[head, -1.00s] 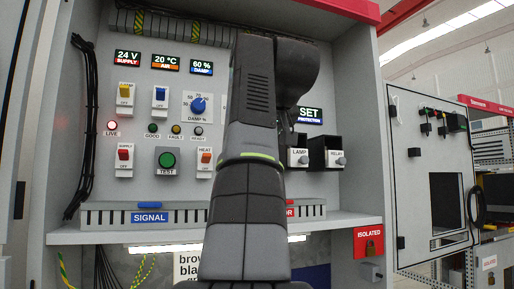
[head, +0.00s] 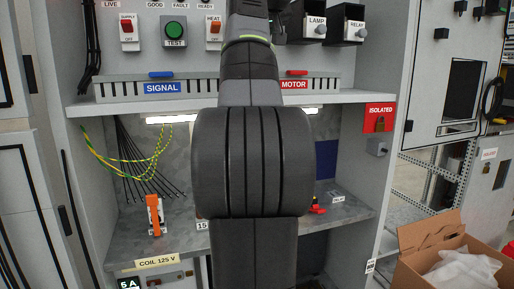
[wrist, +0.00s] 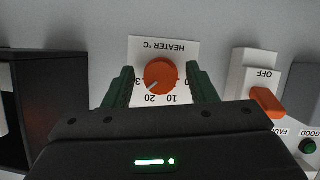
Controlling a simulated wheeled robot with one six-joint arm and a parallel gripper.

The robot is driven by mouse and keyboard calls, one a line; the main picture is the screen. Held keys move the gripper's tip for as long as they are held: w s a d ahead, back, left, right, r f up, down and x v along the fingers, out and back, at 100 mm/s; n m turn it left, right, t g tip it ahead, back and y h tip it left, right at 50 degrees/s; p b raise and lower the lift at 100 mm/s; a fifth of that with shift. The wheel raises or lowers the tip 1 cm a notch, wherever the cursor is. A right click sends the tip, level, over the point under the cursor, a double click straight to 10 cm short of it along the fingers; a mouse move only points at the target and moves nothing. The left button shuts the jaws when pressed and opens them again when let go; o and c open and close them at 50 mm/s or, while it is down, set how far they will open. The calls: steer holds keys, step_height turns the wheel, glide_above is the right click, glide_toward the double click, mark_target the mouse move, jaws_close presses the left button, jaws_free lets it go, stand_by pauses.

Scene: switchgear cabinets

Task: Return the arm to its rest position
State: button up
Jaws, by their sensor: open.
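My arm (head: 252,160) stands upright in the middle of the head view, in front of the cabinet. Its upper end runs out of the top of that picture, so my gripper does not show there. In the wrist view my gripper (wrist: 159,70) is open, with one green finger on each side of an orange heater knob (wrist: 160,76). The knob sits on a white HEATER °C plate (wrist: 165,47), which appears upside down. Gaps show between the fingers and the knob; I cannot tell how far the fingertips are from the panel.
In the wrist view an orange switch (wrist: 267,103) is to the right and a dark box (wrist: 45,105) to the left. In the head view a shelf (head: 120,106) crosses behind my arm. An orange device (head: 155,215) stands below. A cardboard box (head: 415,262) is at lower right.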

stand_by(0.4)
steer(key=v, duration=1.3)
steer(key=w+a+f+n+t+h+b, duration=0.1)
steer(key=w+f+n+t+h+b, duration=0.1)
steer(key=w+n, duration=0.4)
steer(key=w+a+f+n+t+h+b, duration=0.2)
steer(key=w+f+n+t, duration=0.1)
steer(key=n, duration=0.7)
steer(key=w+t, duration=0.1)
steer(key=w, duration=0.1)
steer(key=shift+w+f+n, duration=0.2)
steer(key=shift+w+n, duration=0.1)
steer(key=shift+w, duration=0.05)
